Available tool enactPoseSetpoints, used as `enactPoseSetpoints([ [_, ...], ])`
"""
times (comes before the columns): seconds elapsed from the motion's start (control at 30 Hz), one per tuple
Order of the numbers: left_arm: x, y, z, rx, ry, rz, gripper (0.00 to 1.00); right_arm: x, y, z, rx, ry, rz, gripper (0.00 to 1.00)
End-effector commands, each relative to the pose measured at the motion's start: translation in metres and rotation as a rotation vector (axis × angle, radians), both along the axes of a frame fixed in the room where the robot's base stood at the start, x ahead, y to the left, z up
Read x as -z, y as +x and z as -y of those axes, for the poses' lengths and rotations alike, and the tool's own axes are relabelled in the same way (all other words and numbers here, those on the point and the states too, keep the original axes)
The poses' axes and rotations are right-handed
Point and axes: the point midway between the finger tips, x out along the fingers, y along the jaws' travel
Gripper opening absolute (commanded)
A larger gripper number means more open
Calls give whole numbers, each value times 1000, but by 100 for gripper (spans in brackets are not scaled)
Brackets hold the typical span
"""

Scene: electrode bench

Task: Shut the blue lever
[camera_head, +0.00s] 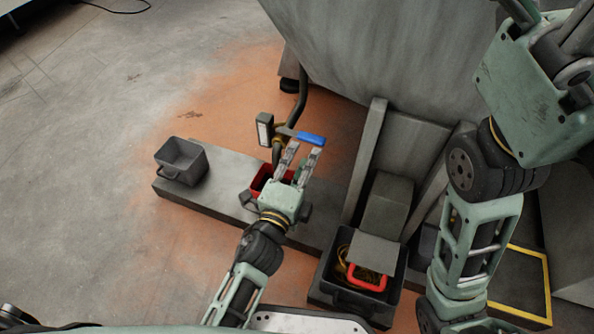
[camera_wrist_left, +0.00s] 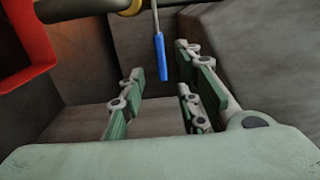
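The blue lever (camera_head: 312,139) sits on a pipe fitting above the low bench, just beyond my left gripper's fingertips in the head view. In the left wrist view the blue lever (camera_wrist_left: 161,58) hangs down on a thin metal stem from a pipe, in line with the gap between the fingers. My left gripper (camera_head: 302,149) is open, with its fingers towards the lever; the open fingers also show in the left wrist view (camera_wrist_left: 160,80). I cannot tell whether any finger touches the lever. My right arm shows at the right, but its gripper is out of view.
A red container (camera_head: 262,180) stands beside my left gripper and also shows in the left wrist view (camera_wrist_left: 22,45). A grey bin (camera_head: 182,160) is on the bench (camera_head: 222,197). A black crate (camera_head: 340,296) holds a red-handled item. A large grey tank (camera_head: 380,50) stands behind.

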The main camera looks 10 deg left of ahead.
Motion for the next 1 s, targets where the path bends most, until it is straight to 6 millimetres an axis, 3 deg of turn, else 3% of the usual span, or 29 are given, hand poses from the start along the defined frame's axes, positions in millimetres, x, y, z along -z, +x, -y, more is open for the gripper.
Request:
enactPoseSetpoints([
  [0.1,1,-21,-5,0,0,-2,30,0,0,0,0,-1,0,100],
  [0.3,0,-38,-10,0,0,0,30,0,0,0,0,-1,0,100],
  [1.0,0,-40,-10,0,1,0,30,0,0,0,0,-1,1,100],
])
